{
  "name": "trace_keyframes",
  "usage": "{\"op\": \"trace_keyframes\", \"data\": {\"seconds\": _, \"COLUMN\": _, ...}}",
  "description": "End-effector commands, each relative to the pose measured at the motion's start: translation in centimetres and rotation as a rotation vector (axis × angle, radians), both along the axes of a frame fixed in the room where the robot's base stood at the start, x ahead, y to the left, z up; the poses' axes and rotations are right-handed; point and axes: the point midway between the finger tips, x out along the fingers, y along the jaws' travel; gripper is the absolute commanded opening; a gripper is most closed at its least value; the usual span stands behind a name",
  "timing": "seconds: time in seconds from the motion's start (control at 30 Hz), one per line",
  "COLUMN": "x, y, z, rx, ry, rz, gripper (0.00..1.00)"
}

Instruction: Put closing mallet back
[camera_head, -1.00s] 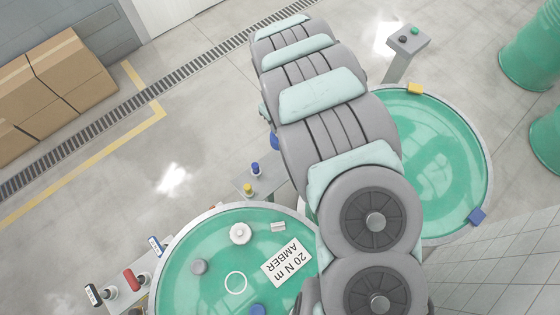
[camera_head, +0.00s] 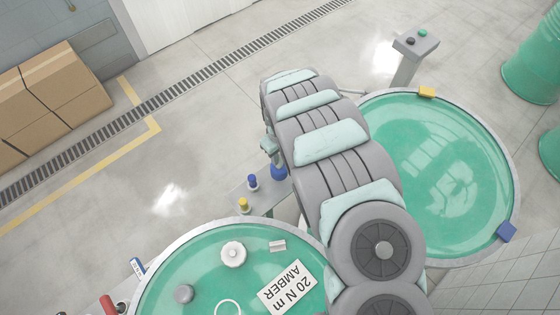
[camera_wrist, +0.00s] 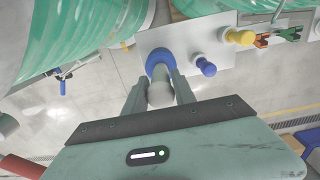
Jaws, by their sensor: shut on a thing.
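My gripper (camera_wrist: 160,78) is shut on the closing mallet, with its two fingers on either side of the pale grey handle (camera_wrist: 160,95). The mallet's blue end (camera_wrist: 158,60) lies beyond the fingertips, over one end of the pale shelf plate (camera_wrist: 188,36) in the wrist view. I cannot tell whether it touches the plate. In the head view the blue end (camera_head: 279,172) shows beside my arm, at the right end of the small shelf (camera_head: 264,196). My arm hides much of the area around it.
A blue peg (camera_head: 252,181) and a yellow peg (camera_head: 243,204) stand on the shelf beside the mallet. Green-topped drums stand at front (camera_head: 190,265) and right (camera_head: 440,150). A grey button post (camera_head: 410,55) stands behind.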

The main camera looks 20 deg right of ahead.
Motion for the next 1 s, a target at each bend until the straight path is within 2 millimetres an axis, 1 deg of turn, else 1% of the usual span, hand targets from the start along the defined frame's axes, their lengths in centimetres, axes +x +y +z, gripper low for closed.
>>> {"op": "trace_keyframes", "data": {"seconds": 0.13, "x": 0.1, "y": -0.1, "z": -0.8, "rx": 0.000, "ry": -0.002, "rz": 0.000, "gripper": 0.00}}
{"op": "trace_keyframes", "data": {"seconds": 0.3, "x": 0.1, "y": 0.1, "z": -2.9, "rx": 0.002, "ry": -0.004, "rz": 0.001, "gripper": 0.00}}
{"op": "trace_keyframes", "data": {"seconds": 0.4, "x": 0.1, "y": 0.0, "z": -3.5, "rx": -0.001, "ry": -0.003, "rz": 0.000, "gripper": 0.00}}
{"op": "trace_keyframes", "data": {"seconds": 0.7, "x": 0.1, "y": -0.1, "z": -3.6, "rx": -0.002, "ry": -0.003, "rz": 0.000, "gripper": 0.00}}
{"op": "trace_keyframes", "data": {"seconds": 0.83, "x": 0.1, "y": 0.0, "z": -4.0, "rx": -0.002, "ry": -0.003, "rz": 0.000, "gripper": 0.00}}
{"op": "trace_keyframes", "data": {"seconds": 0.87, "x": 0.1, "y": -0.1, "z": -4.0, "rx": -0.002, "ry": -0.003, "rz": 0.000, "gripper": 0.34}}
{"op": "trace_keyframes", "data": {"seconds": 1.0, "x": 0.1, "y": -0.1, "z": -3.9, "rx": -0.001, "ry": -0.002, "rz": 0.000, "gripper": 0.46}}
